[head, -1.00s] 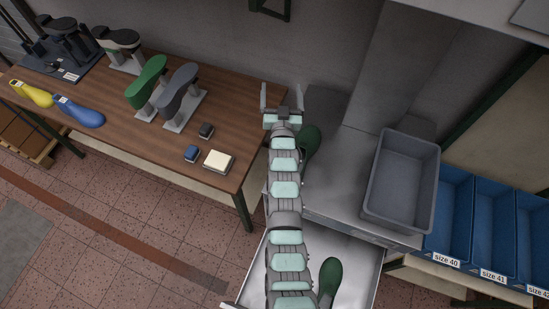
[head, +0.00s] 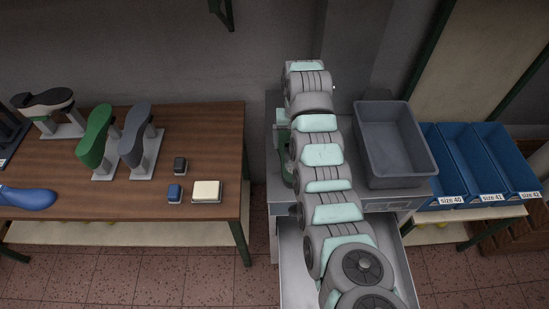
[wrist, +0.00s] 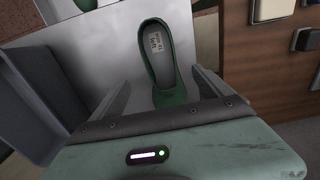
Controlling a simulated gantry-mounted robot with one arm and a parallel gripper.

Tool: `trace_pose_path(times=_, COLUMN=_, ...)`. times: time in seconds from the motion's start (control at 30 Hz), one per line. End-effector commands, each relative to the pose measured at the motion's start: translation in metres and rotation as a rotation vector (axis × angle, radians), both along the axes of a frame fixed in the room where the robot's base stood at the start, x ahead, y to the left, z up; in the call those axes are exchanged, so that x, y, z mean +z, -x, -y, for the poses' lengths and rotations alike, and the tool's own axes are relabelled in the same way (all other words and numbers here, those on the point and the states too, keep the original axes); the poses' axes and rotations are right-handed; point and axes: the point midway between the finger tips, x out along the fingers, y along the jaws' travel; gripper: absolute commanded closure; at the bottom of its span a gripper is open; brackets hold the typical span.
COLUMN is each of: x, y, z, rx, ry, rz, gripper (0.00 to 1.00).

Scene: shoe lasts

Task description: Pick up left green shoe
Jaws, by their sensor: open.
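A dark green shoe (wrist: 160,60) with a white label inside lies on the metal surface in the wrist view. The label seems to read "left". In the wrist view my gripper (wrist: 160,85) is open, with one finger on each side of the shoe's near end. I cannot tell whether either finger touches it. In the head view a strip of the shoe (head: 287,165) shows left of my arm, which hides the rest. Another green thing (wrist: 86,3) shows at the top edge of the wrist view.
A grey bin (head: 395,145) stands right of my arm, with blue size bins (head: 470,160) beyond. An open metal drawer (head: 292,265) lies below my arm. A wooden table (head: 60,165) at left holds shoe forms on stands, a blue last and small blocks.

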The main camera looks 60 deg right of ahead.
Motion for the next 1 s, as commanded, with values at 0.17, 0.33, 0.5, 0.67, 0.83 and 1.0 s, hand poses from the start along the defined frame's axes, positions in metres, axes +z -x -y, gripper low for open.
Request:
trace_pose_path(times=0.17, x=-0.009, y=0.007, z=-0.002, rx=-0.006, ry=-0.017, rz=-0.015, gripper=0.11)
trace_pose_path(times=0.33, x=-0.035, y=0.006, z=-0.003, rx=-0.004, ry=-0.017, rz=-0.015, gripper=0.11)
trace_pose_path(times=0.5, x=-0.054, y=0.006, z=-0.002, rx=-0.005, ry=-0.017, rz=-0.015, gripper=0.11)
trace_pose_path(times=0.67, x=-0.059, y=0.004, z=-0.002, rx=-0.004, ry=-0.013, rz=-0.011, gripper=0.11)
trace_pose_path(times=0.83, x=-0.073, y=0.003, z=-0.006, rx=-0.002, ry=-0.016, rz=-0.014, gripper=0.11)
trace_pose_path(times=1.0, x=-0.090, y=0.000, z=-0.007, rx=-0.002, ry=-0.014, rz=-0.014, gripper=0.11)
